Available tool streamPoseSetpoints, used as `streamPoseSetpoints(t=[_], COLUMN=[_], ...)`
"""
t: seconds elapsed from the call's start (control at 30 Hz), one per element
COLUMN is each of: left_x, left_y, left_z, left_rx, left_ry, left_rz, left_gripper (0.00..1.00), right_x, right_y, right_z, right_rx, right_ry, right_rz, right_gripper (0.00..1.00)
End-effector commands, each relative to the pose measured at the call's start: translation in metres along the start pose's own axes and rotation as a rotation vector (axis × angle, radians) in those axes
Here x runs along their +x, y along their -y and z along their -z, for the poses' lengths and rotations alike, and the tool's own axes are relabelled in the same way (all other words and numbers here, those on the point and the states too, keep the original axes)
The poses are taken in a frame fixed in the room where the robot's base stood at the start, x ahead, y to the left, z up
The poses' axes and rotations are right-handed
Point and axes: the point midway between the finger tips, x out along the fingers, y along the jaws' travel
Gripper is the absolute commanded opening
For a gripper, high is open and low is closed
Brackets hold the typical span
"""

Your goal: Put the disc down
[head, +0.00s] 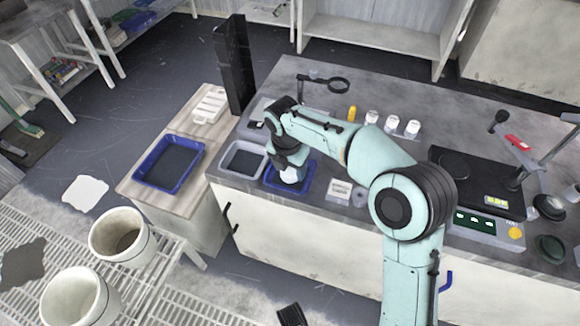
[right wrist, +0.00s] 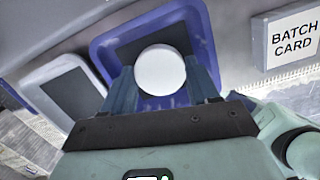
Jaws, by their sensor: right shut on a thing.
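My right gripper (head: 289,168) is shut on a round white disc (right wrist: 160,70), which sits between its two fingers in the right wrist view. In the head view only a small white part of the disc (head: 292,175) shows below the gripper. The gripper is over a blue tray (head: 302,188) with a dark floor, near the front edge of the bench. In the right wrist view the tray's blue rim (right wrist: 203,40) surrounds the disc. I cannot tell whether the disc touches the tray floor. My left gripper is not in view.
A grey tray (head: 229,171) stands just left of the blue one. A batch card (right wrist: 294,38) stands to its right. Another blue tray (head: 151,180) is on the wooden side table. Bottles (head: 391,124), a ring stand (head: 335,86) and a black device (head: 470,180) are on the bench.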

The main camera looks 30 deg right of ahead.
Motion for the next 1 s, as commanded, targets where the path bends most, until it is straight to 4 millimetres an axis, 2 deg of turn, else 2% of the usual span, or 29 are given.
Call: streamPoseSetpoints(t=[0.07,0.1,0.47,0.57,0.8,1.0], left_x=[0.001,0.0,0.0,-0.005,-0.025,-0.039], left_y=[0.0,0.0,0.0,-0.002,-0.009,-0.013], left_z=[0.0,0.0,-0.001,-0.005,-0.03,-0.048], left_rx=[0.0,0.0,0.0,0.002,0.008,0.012], left_ry=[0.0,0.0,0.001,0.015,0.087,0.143], left_rz=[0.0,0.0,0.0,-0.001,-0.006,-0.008], left_gripper=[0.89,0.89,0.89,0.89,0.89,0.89], right_x=[0.003,0.003,-0.002,-0.014,-0.067,-0.103], right_y=[0.0,0.0,0.0,-0.001,-0.001,-0.001], right_z=[0.0,0.0,0.0,-0.001,-0.001,0.0], right_rx=[0.0,0.0,0.0,0.0,0.0,-0.001], right_ry=[0.0,0.0,0.0,0.001,0.002,0.001], right_rz=[0.001,0.001,-0.001,-0.003,-0.005,-0.002], right_gripper=[0.26,0.7,0.7,0.7,0.7,0.7])
